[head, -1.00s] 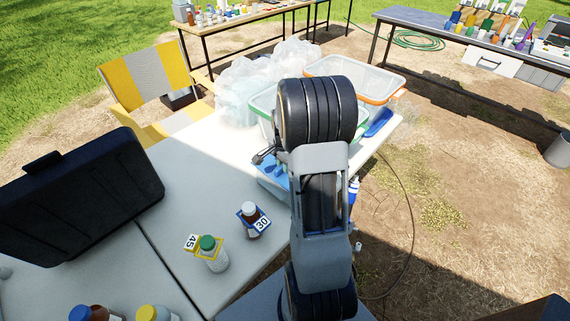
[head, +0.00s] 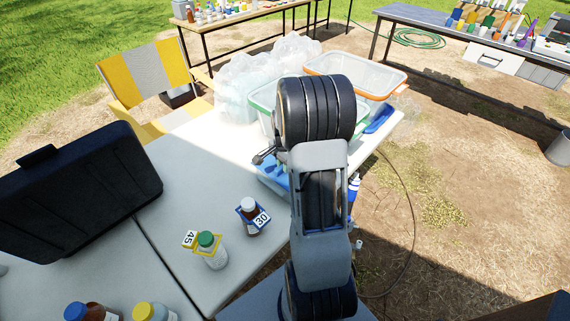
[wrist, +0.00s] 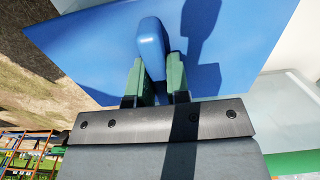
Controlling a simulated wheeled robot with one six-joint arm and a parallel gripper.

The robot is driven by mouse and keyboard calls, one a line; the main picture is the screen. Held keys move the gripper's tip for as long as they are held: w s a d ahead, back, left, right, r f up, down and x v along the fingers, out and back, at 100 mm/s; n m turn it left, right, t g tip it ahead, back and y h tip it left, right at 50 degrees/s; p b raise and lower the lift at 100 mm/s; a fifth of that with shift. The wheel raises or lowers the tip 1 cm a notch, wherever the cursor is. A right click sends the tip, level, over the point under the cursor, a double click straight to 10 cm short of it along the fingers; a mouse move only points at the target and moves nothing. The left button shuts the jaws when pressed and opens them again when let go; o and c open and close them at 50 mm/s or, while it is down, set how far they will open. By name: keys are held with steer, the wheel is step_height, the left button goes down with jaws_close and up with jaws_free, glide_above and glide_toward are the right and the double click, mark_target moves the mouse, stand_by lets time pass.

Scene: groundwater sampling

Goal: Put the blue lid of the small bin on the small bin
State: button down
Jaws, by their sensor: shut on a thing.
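The blue lid (wrist: 95,50) fills much of the wrist view, a flat panel with a raised handle (wrist: 152,45). My gripper (wrist: 158,75) has its green fingers on both sides of that handle and is shut on it. In the head view a blue edge, likely this lid (head: 380,119), shows right of my arm at the table's far right; my arm hides the gripper there. A clear bin with a green rim (head: 262,97) stands partly behind my arm, and a clear bin with an orange rim (head: 385,82) stands behind it. I cannot tell which bin is the small one.
Clear plastic bags (head: 240,85) lie left of the bins. A blue item with dark tools (head: 272,172) sits at the near table edge. Bottles numbered 45 (head: 210,250) and 30 (head: 252,216), and a black case (head: 80,195), occupy the left. The table (head: 190,190) is clear between.

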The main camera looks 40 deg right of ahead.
steer(key=c, duration=1)
jaws_free()
step_height(320, 180, up, 14)
steer(key=shift+f, duration=0.1)
